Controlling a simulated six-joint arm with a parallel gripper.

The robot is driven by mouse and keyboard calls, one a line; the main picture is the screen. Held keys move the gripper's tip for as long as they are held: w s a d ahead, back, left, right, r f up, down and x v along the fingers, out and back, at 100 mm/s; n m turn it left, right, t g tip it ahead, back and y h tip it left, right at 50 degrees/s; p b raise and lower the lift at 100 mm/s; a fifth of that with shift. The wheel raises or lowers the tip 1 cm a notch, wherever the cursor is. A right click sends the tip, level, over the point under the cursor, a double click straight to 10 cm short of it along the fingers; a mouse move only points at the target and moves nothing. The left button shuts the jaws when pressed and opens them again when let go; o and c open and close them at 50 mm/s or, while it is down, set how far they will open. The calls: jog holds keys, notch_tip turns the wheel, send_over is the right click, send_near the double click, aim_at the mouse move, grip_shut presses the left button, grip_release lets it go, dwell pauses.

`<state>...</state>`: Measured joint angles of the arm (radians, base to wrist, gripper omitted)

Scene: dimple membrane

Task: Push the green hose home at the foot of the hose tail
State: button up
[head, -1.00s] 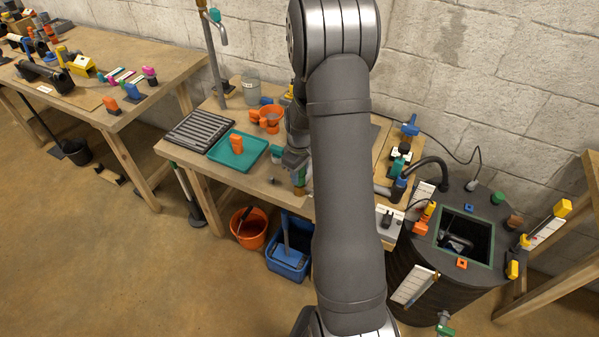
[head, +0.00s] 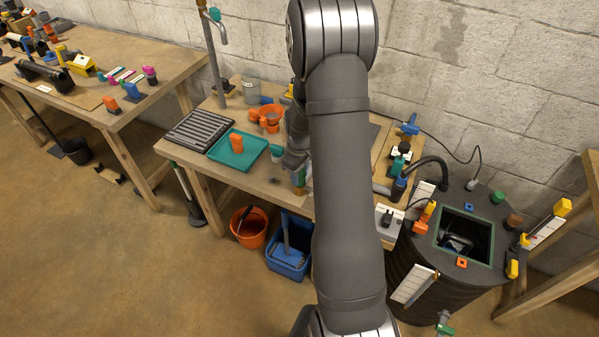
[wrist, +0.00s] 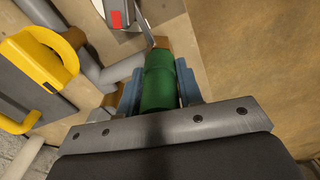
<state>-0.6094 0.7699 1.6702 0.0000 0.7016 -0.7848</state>
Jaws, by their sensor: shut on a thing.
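The green hose (wrist: 160,80) lies between the two blue-grey fingers of my gripper (wrist: 160,88) in the wrist view, and the gripper is shut on it. A brown, brass-like piece (wrist: 160,43) shows at the hose's far end, touching or very near it. I cannot tell how far the hose sits on the tail. In the head view a bit of the green hose (head: 299,178) shows near the bench's front edge, below my gripper (head: 297,165). My arm hides much of that area.
A yellow handle (wrist: 65,60) and grey pipes (wrist: 115,70) stand left of the hose. On the workbench (head: 190,150) are a teal tray (head: 225,158), a slotted grey rack (head: 200,130) and orange funnels (head: 268,115). A dark drum (head: 420,255) stands at right.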

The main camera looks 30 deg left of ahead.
jog(key=shift+f, duration=0.25)
jog(key=o, duration=1.2)
notch_tip(320, 180, up, 18)
jog(key=shift+f, duration=0.25)
jog(key=shift+f, duration=0.15)
notch_tip(320, 180, down, 17)
jog(key=shift+f, duration=0.1)
jog(key=shift+r, duration=0.25)
